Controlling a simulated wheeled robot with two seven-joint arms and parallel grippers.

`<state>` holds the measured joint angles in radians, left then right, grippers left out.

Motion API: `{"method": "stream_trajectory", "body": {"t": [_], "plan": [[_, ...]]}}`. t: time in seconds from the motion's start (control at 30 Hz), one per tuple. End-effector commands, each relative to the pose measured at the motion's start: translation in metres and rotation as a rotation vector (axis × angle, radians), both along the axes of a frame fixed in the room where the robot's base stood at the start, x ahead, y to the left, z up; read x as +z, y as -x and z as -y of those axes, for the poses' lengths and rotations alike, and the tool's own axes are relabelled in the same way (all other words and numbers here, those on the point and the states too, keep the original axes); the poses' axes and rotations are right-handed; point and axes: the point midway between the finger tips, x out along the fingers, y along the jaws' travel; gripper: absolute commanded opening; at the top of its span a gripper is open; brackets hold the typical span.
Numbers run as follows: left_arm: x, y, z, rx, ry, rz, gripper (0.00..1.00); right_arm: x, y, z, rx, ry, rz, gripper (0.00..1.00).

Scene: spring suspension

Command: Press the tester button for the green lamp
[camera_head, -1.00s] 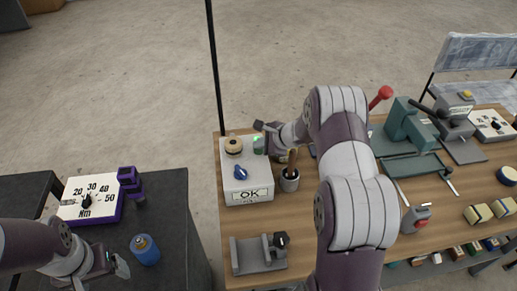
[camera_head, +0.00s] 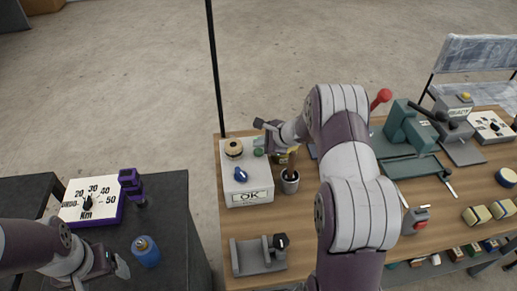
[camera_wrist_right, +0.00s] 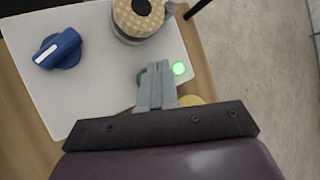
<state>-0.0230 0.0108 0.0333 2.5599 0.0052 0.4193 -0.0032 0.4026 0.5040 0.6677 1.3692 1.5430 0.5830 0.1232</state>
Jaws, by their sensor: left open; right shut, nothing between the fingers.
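The tester is a white box (camera_head: 236,184) with an "OK" label on its front, at the left end of the wooden bench. In the right wrist view its white top (camera_wrist_right: 95,85) carries a dark green button (camera_wrist_right: 141,76) and a brightly lit green lamp (camera_wrist_right: 179,68). My right gripper (camera_wrist_right: 158,70) is shut and empty, its fingertips over the button's right part, hiding it; I cannot tell whether they touch. In the head view the green button (camera_head: 258,152) shows beside the gripper. My left gripper (camera_head: 122,267) is open and empty at the lower left, near the dark table.
A blue knob (camera_wrist_right: 58,48) and a round tan part (camera_wrist_right: 138,15) sit on the tester. A cup with tools (camera_head: 289,182) stands just right of it, under my right arm. A grey fixture (camera_head: 259,254) stands in front. A torque gauge (camera_head: 91,201) and blue canister (camera_head: 145,251) are on the dark table.

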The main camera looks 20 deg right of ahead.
Motion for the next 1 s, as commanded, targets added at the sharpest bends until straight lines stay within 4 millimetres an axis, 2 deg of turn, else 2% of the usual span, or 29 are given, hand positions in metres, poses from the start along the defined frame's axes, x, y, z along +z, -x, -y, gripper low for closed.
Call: {"method": "stream_trajectory", "body": {"t": [0.27,0.73,1.0], "plan": [[0.001,0.0,0.0,0.0,0.0,0.0,0.81,0.002,0.0,0.0,-0.001,0.0,0.001,0.0],[0.032,0.0,0.0,0.0,0.0,0.0,0.81,0.047,0.0,0.0,0.0,0.001,0.001,0.0],[0.033,0.0,0.0,0.0,0.0,0.0,0.81,0.05,0.0,0.0,-0.001,0.0,0.001,0.0]]}}
